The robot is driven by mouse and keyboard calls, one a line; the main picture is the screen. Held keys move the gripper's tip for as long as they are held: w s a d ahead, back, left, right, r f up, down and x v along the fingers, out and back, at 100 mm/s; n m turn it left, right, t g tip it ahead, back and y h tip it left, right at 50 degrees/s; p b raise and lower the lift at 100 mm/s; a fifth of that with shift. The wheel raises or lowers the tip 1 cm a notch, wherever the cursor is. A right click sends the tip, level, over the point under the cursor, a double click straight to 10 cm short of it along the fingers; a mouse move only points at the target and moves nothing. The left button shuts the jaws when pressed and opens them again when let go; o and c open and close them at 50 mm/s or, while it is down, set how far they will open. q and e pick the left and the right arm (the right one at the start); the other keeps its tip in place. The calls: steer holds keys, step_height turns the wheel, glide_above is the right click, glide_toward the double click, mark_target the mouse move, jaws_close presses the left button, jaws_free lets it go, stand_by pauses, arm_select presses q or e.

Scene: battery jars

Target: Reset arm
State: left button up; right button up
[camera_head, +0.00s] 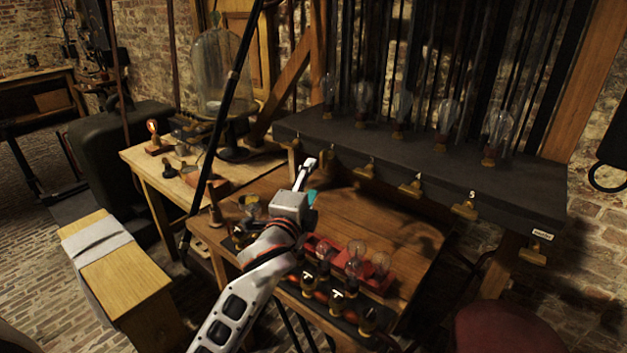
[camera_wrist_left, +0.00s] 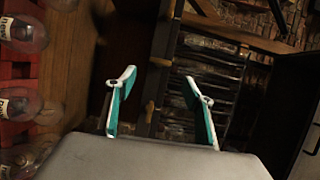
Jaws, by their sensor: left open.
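My left arm (camera_head: 240,295) reaches in from the lower left in the head view. Its gripper (camera_head: 310,178) is over the back part of the wooden table, below the dark shelf. In the left wrist view the gripper (camera_wrist_left: 160,88) has its two teal-sided fingers spread apart with nothing between them. No part of my right gripper shows.
The wooden table (camera_head: 390,228) carries a red rack (camera_head: 378,285) with glass jars, close to my left forearm. A dark shelf (camera_head: 420,160) with several bulbs and brass clips runs behind. A glass dome (camera_head: 220,75) stands at the back left. The table's right part is bare.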

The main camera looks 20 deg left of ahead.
arm_select(q)
steer(key=s+a+f+n+g+y, duration=0.1)
steer(key=s+a+f+n+g, duration=0.25)
steer(key=s+f, duration=0.4)
steer(key=s+a+f+n+g+y, duration=0.1)
steer(key=s+a+f+n+g, duration=0.1)
steer(key=s+a+f, duration=0.35)
steer(key=s+a+f+n+g+y, duration=0.1)
steer(key=s+a+f+n+g, duration=0.15)
steer(key=s+f, duration=0.55)
steer(key=s+a+f+n+g+y, duration=0.1)
steer(key=s+a+f+n+g, duration=0.15)
steer(key=s, duration=0.95)
steer(key=d+f+n+t+h, duration=0.3)
steer(key=d+f+h, duration=0.4)
steer(key=d+f, duration=0.6)
step_height(320, 180, down, 5)
steer(key=shift+w+d+r, duration=0.15)
steer(key=shift+w+d, duration=0.1)
steer(key=shift+d, duration=0.15)
arm_select(e)
steer(key=shift+c, duration=0.2)
